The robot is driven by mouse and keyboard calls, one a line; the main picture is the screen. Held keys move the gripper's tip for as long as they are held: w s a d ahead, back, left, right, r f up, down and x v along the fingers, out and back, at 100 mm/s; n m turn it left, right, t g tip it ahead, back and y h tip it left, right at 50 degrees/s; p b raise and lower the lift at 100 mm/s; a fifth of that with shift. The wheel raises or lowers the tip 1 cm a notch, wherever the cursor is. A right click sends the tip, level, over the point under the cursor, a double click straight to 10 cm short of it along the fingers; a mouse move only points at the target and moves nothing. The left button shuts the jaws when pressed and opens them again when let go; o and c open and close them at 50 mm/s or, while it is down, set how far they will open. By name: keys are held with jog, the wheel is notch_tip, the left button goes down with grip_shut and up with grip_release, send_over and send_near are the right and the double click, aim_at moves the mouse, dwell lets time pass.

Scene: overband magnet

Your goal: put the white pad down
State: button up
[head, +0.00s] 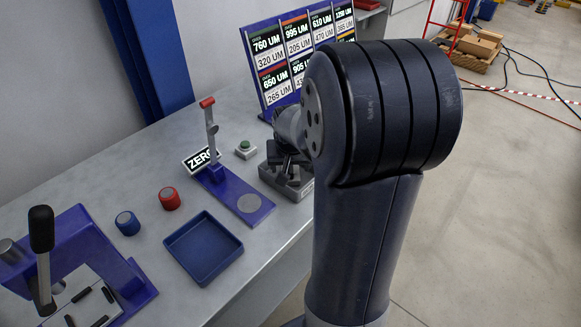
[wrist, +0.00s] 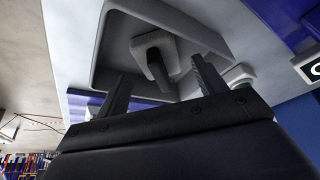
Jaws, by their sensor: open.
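I cannot make out a white pad for certain in either view. In the wrist view my gripper (wrist: 160,68) is open, its two dark fingers well apart. A small grey handle-like piece (wrist: 152,48) shows between and beyond the fingertips, inside a grey recessed block (wrist: 105,50); I cannot tell whether they touch. In the head view my gripper (head: 287,160) is low over the grey block (head: 294,191) on the bench, partly hidden by my arm.
A green button (head: 245,146) and a ZERO sign (head: 201,158) are close by on the left. A red-tipped lever (head: 210,125) rises from the plate. A blue tray (head: 203,263), red knob (head: 169,198) and blue knob (head: 127,223) stand nearer. A label board (head: 290,75) is behind.

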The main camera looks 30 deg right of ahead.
jog(key=v, duration=1)
jog(key=shift+p, duration=0.4)
